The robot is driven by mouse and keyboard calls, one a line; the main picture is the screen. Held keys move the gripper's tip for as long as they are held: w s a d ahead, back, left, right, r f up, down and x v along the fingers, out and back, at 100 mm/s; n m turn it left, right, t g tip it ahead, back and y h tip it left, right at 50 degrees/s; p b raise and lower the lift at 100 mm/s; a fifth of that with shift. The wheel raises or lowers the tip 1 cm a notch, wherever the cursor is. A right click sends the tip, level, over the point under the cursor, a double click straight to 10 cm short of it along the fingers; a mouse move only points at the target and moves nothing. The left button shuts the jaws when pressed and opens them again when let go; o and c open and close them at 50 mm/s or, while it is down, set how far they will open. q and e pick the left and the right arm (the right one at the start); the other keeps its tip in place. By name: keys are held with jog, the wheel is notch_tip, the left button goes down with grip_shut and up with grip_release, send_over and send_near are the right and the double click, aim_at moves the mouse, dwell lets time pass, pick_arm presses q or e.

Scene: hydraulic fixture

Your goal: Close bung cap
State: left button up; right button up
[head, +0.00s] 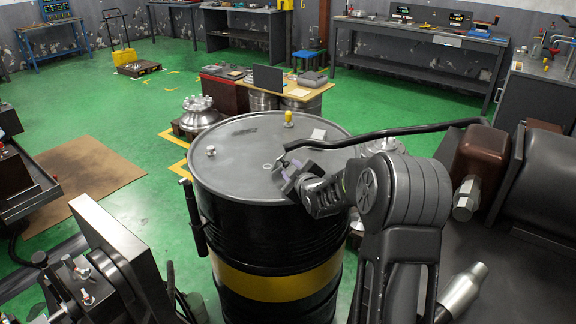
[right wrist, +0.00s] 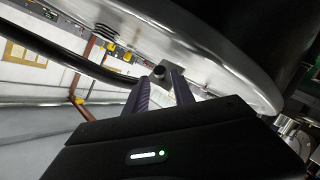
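The black drum with a yellow band (head: 280,285) stands upright under a grey lid (head: 240,135). A silver cap (head: 211,150) sits at the lid's left edge and a yellow-topped fitting (head: 288,119) at its far edge. I cannot tell which is the bung cap. A small ring mark (head: 267,166) lies near the lid's middle. My right gripper (head: 286,176) is over the lid's right half. In the right wrist view its fingers (right wrist: 161,82) are apart, with a small dark knob on a metal plate (right wrist: 159,72) between or just beyond the tips. My left gripper is out of view.
A dark curved bar (head: 390,132) runs from the right to beside my right gripper. A small pale block (head: 318,134) lies on the lid. Machinery (head: 110,255) stands at the lower left. A wooden table (head: 300,92) stands behind the drum.

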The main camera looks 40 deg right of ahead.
aim_at(288, 165)
jog(key=x, duration=0.4)
jog(key=shift+w+d+p, duration=0.1)
jog(key=shift+w+p, duration=0.05)
jog(key=shift+p, duration=0.2)
jog(key=shift+c, duration=0.3)
grip_shut()
